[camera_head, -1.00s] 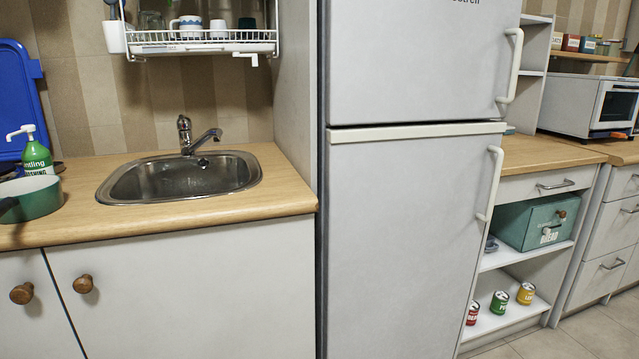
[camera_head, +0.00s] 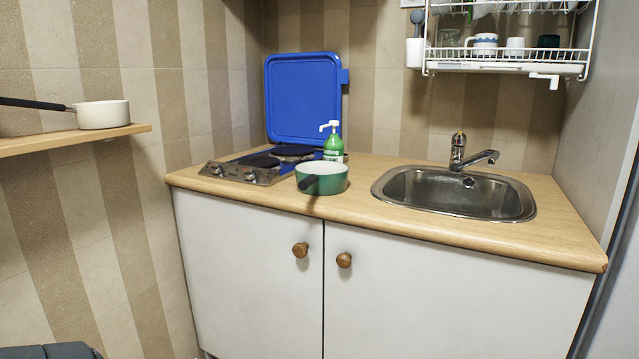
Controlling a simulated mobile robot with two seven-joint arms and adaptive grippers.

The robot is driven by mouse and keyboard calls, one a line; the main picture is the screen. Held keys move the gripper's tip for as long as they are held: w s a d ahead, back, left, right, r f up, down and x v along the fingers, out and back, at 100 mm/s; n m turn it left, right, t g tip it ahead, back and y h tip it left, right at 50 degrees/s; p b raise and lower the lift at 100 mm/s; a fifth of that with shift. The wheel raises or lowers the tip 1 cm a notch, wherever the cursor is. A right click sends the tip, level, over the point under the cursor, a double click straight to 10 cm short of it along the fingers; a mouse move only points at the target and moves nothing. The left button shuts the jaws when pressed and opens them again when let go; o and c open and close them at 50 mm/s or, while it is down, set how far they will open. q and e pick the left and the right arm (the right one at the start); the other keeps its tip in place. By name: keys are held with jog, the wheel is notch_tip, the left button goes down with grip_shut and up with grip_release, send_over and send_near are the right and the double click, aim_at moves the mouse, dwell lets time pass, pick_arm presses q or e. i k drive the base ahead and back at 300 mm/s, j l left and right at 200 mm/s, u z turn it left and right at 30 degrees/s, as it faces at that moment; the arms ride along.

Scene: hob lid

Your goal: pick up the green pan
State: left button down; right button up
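The green pan (camera_head: 324,178) stands upright on the wooden counter, left of the sink and just in front of the hob. It is green outside and pale inside. Its short dark handle (camera_head: 308,183) points toward me, over the counter's front edge. Neither of my grippers shows clearly in the head view, and nothing is touching the pan.
A hob (camera_head: 243,172) with a raised blue lid (camera_head: 303,98) stands behind the pan. A green soap bottle (camera_head: 333,146) is close behind it. A sink (camera_head: 455,193) lies to the right. A white pan (camera_head: 103,114) sits on a left wall shelf (camera_head: 70,141).

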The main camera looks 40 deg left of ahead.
aim_at(317, 178)
jog(key=u, duration=1.4)
